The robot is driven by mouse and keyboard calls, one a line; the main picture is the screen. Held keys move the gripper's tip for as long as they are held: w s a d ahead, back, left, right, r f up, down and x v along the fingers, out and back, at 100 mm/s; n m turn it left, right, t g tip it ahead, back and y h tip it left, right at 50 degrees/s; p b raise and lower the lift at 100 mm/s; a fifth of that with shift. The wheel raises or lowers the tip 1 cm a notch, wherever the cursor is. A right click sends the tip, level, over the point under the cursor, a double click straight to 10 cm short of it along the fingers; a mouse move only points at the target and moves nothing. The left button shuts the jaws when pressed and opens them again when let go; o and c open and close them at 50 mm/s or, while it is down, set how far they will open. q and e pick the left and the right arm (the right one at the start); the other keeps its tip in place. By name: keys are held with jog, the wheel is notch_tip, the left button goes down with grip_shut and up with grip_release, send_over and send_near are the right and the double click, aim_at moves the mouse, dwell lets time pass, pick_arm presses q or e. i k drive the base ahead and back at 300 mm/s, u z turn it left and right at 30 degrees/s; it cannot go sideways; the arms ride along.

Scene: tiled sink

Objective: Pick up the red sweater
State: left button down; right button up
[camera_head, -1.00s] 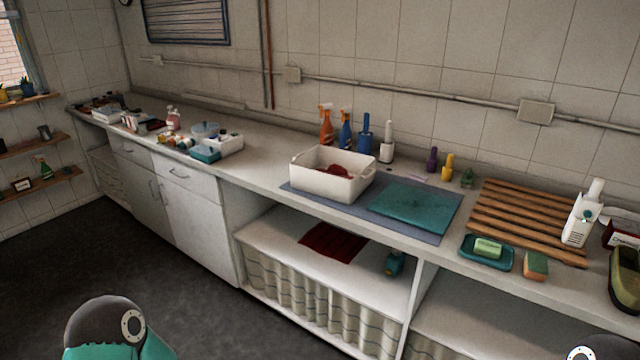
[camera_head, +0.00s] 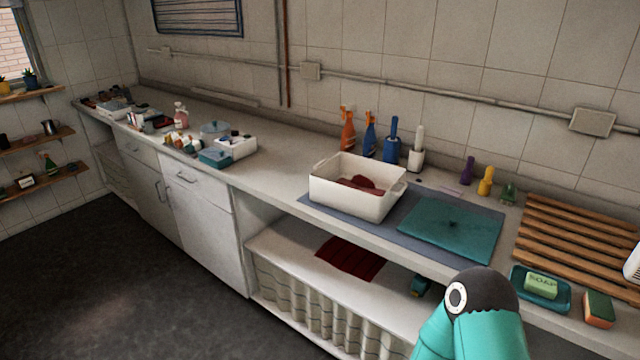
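A dark red folded cloth (camera_head: 350,259) lies flat on the open shelf below the counter. Another red cloth-like item (camera_head: 364,184) lies inside the white tub (camera_head: 352,203) on the counter, mostly hidden by the tub's wall. I cannot tell which of the two is the sweater. A teal and black link of my arm rises at the bottom right, in front of the shelf's right part. Neither of my grippers shows.
The tub stands on a blue-grey mat (camera_head: 325,207) beside a teal board (camera_head: 452,228). Spray bottles (camera_head: 348,130), a wooden rack (camera_head: 575,240) and a soap dish (camera_head: 556,300) stand along the counter. A curtain (camera_head: 300,308) hangs below the shelf. The floor at left is clear.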

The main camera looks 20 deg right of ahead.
aim_at(361, 183)
jog(key=i, duration=0.95)
jog(key=z, duration=0.6)
